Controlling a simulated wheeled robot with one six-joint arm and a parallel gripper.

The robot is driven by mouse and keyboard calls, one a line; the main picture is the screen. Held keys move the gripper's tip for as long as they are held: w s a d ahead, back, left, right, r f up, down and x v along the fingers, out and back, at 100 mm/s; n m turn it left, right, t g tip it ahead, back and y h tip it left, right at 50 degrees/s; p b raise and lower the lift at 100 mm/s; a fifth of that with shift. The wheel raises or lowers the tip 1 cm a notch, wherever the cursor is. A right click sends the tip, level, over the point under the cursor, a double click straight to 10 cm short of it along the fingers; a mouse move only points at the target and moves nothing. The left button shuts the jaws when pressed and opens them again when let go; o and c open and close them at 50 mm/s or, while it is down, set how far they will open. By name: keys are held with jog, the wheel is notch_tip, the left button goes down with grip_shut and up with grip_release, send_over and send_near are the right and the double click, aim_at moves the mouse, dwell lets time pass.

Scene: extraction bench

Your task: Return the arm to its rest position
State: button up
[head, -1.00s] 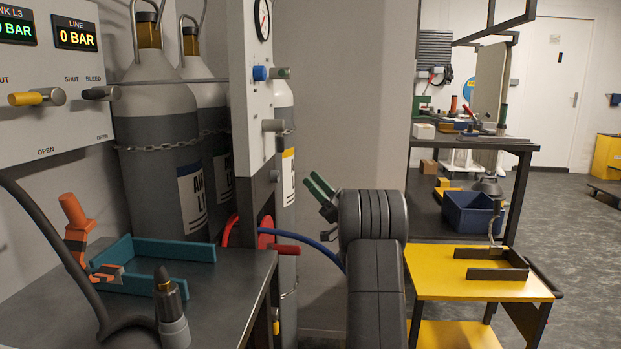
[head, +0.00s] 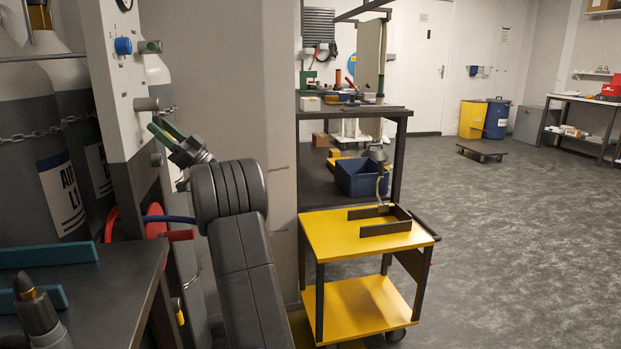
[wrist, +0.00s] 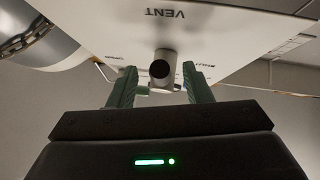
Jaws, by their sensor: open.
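My arm reaches up from the bottom of the head view, its forearm rising to a thick grey joint. My gripper (head: 165,134) has green fingers and points up and left, close to the white upright panel (head: 105,85). In the wrist view my gripper (wrist: 160,84) is open. Its two green fingers stand well apart, with a grey round knob (wrist: 162,58) seen between them on the panel marked VENT. The fingers do not appear to grip it; the distance to it is unclear.
A dark bench (head: 110,295) with teal brackets and a dark-tipped fitting (head: 38,318) lies left. Chained gas cylinders (head: 40,150) stand behind it. A yellow cart (head: 335,240) stands right of my arm, before a shelf with a blue bin (head: 358,178). Open floor (head: 520,240) lies right.

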jog(key=shift+x, duration=1)
jog(key=shift+d, duration=0.1)
jog(key=p+v, duration=0.1)
jog(key=v, duration=1.2)
jog(key=b+x, duration=0.1)
jog(key=x, duration=1.2)
jog(key=m+t, duration=0.1)
jog(key=m+t+p, duration=0.1)
jog(key=shift+s+r+m+t, duration=0.2)
jog(key=shift+s+m+t, duration=0.1)
jog(key=shift+t, duration=0.1)
jog(key=shift+s+d+f+m+t+h+p, duration=0.15)
jog(key=shift+m+t+h+p, duration=0.15)
jog(key=shift+m+t, duration=0.45)
jog(key=shift+s+a+r+m+t+h+p, duration=0.1)
jog(key=shift+m+t+h+p, duration=0.2)
jog(key=shift+m+t, duration=0.4)
jog(key=shift+d+f+m, duration=0.1)
jog(key=shift+m, duration=0.15)
